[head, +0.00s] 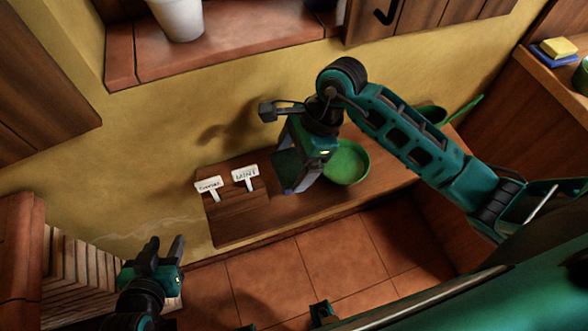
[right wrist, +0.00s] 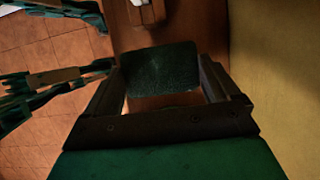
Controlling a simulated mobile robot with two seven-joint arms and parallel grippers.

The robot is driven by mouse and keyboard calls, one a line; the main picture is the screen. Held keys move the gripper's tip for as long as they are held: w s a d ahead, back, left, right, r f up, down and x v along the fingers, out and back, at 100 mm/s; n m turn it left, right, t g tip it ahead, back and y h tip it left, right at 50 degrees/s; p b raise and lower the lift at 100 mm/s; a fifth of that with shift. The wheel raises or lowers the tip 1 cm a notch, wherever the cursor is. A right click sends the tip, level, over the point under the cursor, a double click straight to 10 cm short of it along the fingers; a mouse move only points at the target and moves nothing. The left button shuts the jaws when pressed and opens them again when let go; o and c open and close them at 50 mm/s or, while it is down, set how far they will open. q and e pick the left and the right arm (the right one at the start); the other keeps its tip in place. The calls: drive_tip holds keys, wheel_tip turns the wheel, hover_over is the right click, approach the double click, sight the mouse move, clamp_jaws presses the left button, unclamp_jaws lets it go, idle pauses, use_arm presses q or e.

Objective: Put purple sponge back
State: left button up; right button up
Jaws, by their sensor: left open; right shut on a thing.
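No clearly purple sponge shows in either view. My right gripper (head: 292,178) is shut on a dark green, flat, rounded-corner slab that looks like a sponge (right wrist: 160,68). In the right wrist view the slab spans the gap between the two fingers. In the head view the right gripper points down over the wooden counter, just left of a green bowl or plate (head: 347,163). Whether the slab touches the counter is hard to tell. My left gripper (head: 166,250) is open and empty at the lower left, apart from the counter.
A green pan (head: 432,113) is behind my right arm. Yellow and blue sponge-like blocks (head: 558,47) lie on the right-hand shelf. A white pot (head: 178,18) stands on the brick ledge.

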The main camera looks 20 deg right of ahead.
sight(299, 163)
wheel_tip(299, 163, down, 4)
drive_tip(key=shift+f, duration=0.1)
drive_tip(key=shift+f, duration=0.1)
drive_tip(key=shift+f+b, duration=0.1)
drive_tip(key=shift+b, duration=0.2)
drive_tip(key=o, duration=0.7)
drive_tip(key=shift+c, duration=0.2)
drive_tip(key=shift+d+r, duration=0.1)
drive_tip(key=shift+r, duration=0.15)
drive_tip(key=p+v, duration=0.1)
drive_tip(key=v, duration=1)
drive_tip(key=shift+r, duration=0.4)
